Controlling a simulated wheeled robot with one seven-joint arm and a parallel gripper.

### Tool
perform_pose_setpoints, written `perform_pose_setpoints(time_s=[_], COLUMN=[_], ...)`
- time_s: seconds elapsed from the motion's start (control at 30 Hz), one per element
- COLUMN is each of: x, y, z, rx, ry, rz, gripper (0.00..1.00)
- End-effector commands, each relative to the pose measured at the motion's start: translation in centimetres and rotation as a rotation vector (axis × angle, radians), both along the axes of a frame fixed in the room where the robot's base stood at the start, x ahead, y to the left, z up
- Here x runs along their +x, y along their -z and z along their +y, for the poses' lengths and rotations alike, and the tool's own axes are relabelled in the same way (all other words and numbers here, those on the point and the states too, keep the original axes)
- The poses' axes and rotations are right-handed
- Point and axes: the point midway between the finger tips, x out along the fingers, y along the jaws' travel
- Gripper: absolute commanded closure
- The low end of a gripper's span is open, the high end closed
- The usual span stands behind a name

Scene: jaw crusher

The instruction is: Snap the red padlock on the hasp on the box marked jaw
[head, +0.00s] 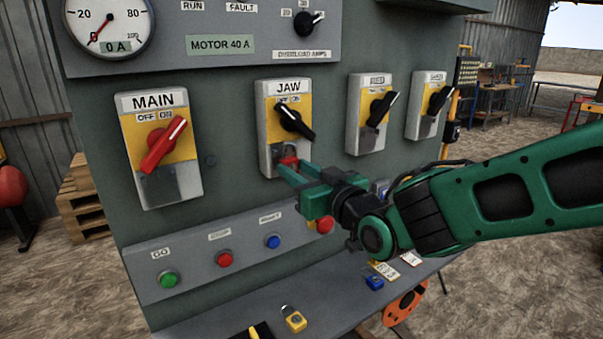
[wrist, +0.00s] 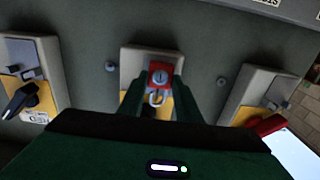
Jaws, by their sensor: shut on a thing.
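The box marked JAW (head: 267,145) is on the upright panel, with a yellow plate and a black handle (head: 294,122) slanting down to the right. My gripper (head: 288,168) reaches the lower part of this box from the right and is shut on the red padlock (head: 289,160). In the wrist view the red padlock (wrist: 159,73) sits between the two green fingers, its shackle (wrist: 156,98) toward the yellow plate. The hasp is hidden behind the padlock and fingers. I cannot tell whether the shackle is through it or closed.
The MAIN box (head: 160,185) with a red handle is left; two more boxes (head: 368,135) (head: 428,120) are right. Below is a sloped button strip (head: 195,265). A yellow padlock (head: 294,319) and a blue padlock (head: 374,282) lie on the shelf (head: 325,292).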

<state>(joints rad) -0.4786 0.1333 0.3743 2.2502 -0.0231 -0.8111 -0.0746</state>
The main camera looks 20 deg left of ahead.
Motion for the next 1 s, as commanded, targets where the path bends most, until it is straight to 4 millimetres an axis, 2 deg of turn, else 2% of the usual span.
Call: perform_pose_setpoints(time_s=[0.87, 0.9, 0.97, 1.0], x=[0.9, 0.9, 0.9, 0.9], y=[0.0, 0.0, 0.0, 0.0], z=[1.1, 1.1, 1.1, 1.1], rx=[0.001, 0.001, 0.001, 0.001], ry=[0.000, 0.000, 0.000, 0.000], rz=[-0.001, -0.001, -0.001, -0.001], gripper=[0.93, 0.65, 0.50, 0.47])
